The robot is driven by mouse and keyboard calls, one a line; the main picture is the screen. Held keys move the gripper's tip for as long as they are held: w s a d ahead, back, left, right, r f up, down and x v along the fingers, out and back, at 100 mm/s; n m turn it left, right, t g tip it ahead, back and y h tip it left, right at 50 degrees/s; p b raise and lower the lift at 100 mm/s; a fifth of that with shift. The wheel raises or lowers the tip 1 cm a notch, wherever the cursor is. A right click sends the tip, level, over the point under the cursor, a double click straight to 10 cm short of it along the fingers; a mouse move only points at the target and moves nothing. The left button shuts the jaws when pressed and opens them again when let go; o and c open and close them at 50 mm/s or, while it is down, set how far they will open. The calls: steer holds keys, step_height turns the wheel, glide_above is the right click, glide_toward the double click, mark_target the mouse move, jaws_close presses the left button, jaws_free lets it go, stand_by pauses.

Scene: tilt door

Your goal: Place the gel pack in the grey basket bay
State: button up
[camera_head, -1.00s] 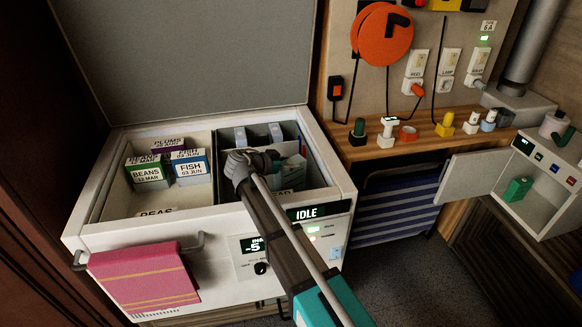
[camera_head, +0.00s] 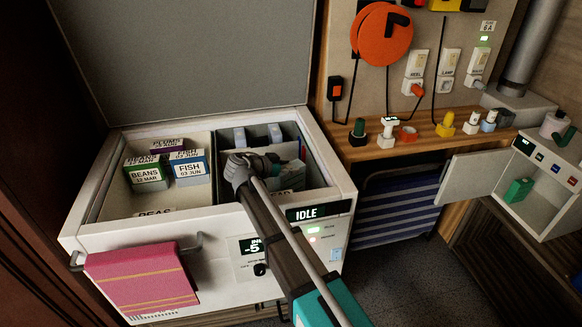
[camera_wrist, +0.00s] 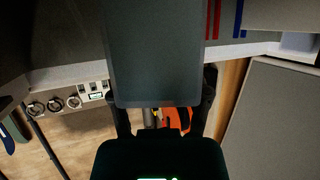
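A dark grey-green slab with rounded corners, which I take to be the gel pack (camera_wrist: 155,55), fills the middle of the wrist view. My gripper (camera_wrist: 163,106) has its fingers along the slab's two sides at its near end and appears shut on it. In the head view my gripper (camera_head: 268,163) is over the right-hand, grey basket bay (camera_head: 318,172) of the open chest. My wrist hides much of this bay and the slab there. Whether the slab touches the bay floor cannot be told.
The chest's left bay (camera_head: 118,200) holds several labelled boxes, including a FISH box (camera_head: 189,170) and a BEANS box (camera_head: 146,175). The raised lid (camera_head: 190,60) stands behind. A pink towel (camera_head: 140,280) hangs in front. A wooden bench (camera_head: 430,135) stands at right.

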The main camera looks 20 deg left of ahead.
steer(key=o, duration=0.3)
steer(key=shift+r, duration=0.15)
steer(key=shift+r+p, duration=0.55)
steer(key=shift+p, duration=0.15)
steer(key=p+v, duration=0.4)
steer(key=v, duration=0.8)
steer(key=shift+f, duration=0.15)
steer(key=shift+s, duration=0.1)
